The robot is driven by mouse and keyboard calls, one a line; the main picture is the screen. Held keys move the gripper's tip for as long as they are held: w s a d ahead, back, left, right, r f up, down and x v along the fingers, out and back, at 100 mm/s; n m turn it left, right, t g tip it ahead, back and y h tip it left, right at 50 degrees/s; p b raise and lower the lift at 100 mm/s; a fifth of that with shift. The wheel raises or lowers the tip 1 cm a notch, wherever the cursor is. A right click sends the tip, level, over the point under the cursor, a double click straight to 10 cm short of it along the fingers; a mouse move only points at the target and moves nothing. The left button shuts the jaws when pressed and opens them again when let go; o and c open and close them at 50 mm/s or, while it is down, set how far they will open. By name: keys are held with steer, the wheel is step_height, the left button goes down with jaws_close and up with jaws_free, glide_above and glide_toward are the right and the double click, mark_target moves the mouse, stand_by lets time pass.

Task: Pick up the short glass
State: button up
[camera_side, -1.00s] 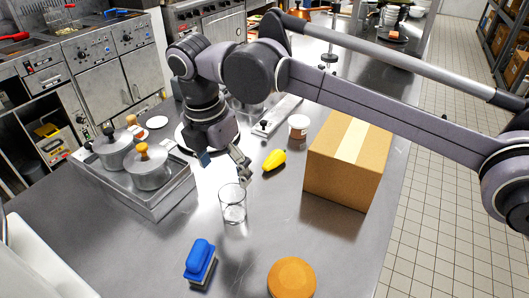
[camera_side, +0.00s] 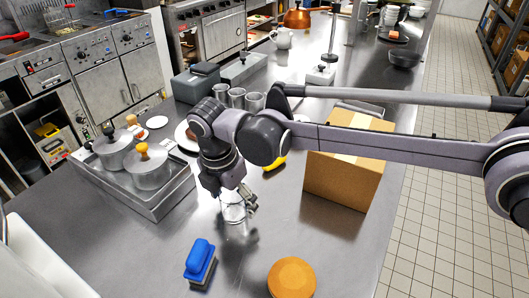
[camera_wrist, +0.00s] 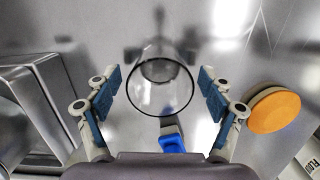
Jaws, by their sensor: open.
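The short glass (camera_side: 233,212) is clear and stands upright on the steel counter in the side view, partly hidden by my gripper. My gripper (camera_side: 236,203) is right over the glass there. In the wrist view the glass (camera_wrist: 161,88) shows from above, its dark round rim between the two blue-padded fingers. My gripper (camera_wrist: 161,97) is open, with a gap on each side between the pads and the rim. In the side view I cannot tell how far down the fingers reach along the glass.
A blue brush (camera_side: 200,262) and a round orange-topped thing (camera_side: 291,277) lie in front. A cardboard box (camera_side: 345,180) stands right, a yellow thing (camera_side: 281,163) behind. A metal tray (camera_side: 160,203) with lidded pots is left. Counter around the glass is clear.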

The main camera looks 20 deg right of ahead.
steer(key=shift+d+f, duration=0.1)
steer(key=shift+f, duration=0.4)
steer(key=c, duration=1.4)
steer(key=shift+r, duration=0.1)
